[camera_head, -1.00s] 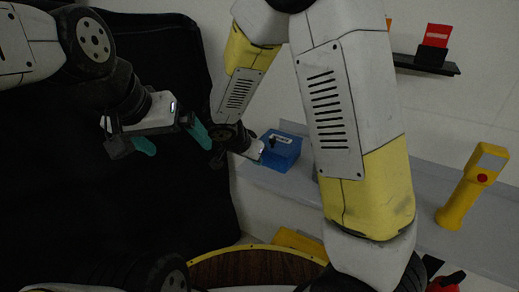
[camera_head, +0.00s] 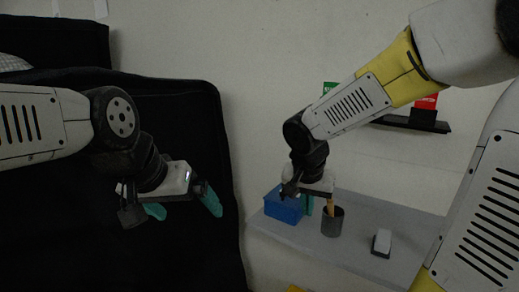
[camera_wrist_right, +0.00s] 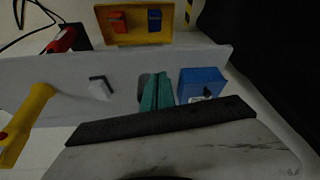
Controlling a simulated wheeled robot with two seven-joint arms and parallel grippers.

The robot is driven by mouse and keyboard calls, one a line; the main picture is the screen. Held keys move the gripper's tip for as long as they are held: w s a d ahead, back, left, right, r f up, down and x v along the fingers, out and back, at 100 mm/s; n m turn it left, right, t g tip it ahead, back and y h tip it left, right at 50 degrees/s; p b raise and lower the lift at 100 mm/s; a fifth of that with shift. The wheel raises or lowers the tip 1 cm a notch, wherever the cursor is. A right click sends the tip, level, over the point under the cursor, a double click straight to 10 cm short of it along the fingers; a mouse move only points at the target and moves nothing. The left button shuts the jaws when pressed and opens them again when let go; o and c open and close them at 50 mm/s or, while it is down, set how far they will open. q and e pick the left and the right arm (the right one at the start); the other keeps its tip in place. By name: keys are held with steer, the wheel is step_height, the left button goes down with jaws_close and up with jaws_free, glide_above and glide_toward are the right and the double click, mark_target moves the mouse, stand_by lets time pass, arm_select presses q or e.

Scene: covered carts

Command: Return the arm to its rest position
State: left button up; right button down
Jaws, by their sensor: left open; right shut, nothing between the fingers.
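My left gripper (camera_head: 183,211) is open and empty at the left of the head view, in front of the black cover. My right gripper (camera_head: 308,206) is above the grey shelf, between the blue box and a dark cup. In the right wrist view its teal fingers (camera_wrist_right: 157,92) are together with nothing between them. The right arm's white and yellow links come in from the upper right of the head view.
The grey shelf (camera_head: 405,215) holds a blue box (camera_head: 283,207), a dark cup (camera_head: 332,223) and a small white block (camera_head: 382,240). The right wrist view also shows a yellow handheld device (camera_wrist_right: 27,120) and a yellow tray (camera_wrist_right: 135,37). A black covered cart (camera_head: 190,115) stands at left.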

steer(key=s+d+r+n+t+y, duration=0.2)
steer(key=s+r+n, duration=0.3)
steer(key=s+r, duration=0.3)
steer(key=s+y, duration=0.1)
steer(key=s, duration=0.3)
steer(key=shift+y, duration=0.3)
steer(key=shift+s+d, duration=0.1)
